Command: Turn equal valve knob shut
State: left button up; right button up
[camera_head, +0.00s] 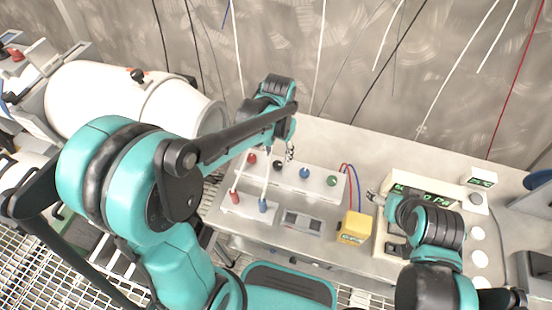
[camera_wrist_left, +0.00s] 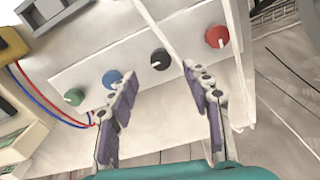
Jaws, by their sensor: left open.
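A white valve panel (camera_head: 318,180) stands on the bench with a row of red (camera_head: 251,160), black (camera_head: 278,165), blue (camera_head: 305,172) and green (camera_head: 332,180) knobs. I cannot read which one is the equal valve. My left gripper (camera_head: 289,155) is above the panel near the black knob. In the left wrist view my left gripper (camera_wrist_left: 160,76) is open and empty, and the black knob (camera_wrist_left: 160,59) lies just beyond and between its fingertips, apart from them. The blue knob (camera_wrist_left: 112,77) is close to one finger. My right gripper (camera_head: 374,197) is low beside the display device; its fingers are too small to judge.
A yellow box (camera_head: 354,228) and a device with a green display (camera_head: 434,197) stand to the right. A large white cylinder (camera_head: 95,98) is at the left. Cables hang along the back wall.

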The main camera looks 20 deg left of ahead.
aim_at(277, 164)
pick_arm(q)
notch_tip(277, 164, down, 6)
jog(key=shift+r+b, duration=0.15)
jog(key=shift+b, duration=0.85)
grip_shut()
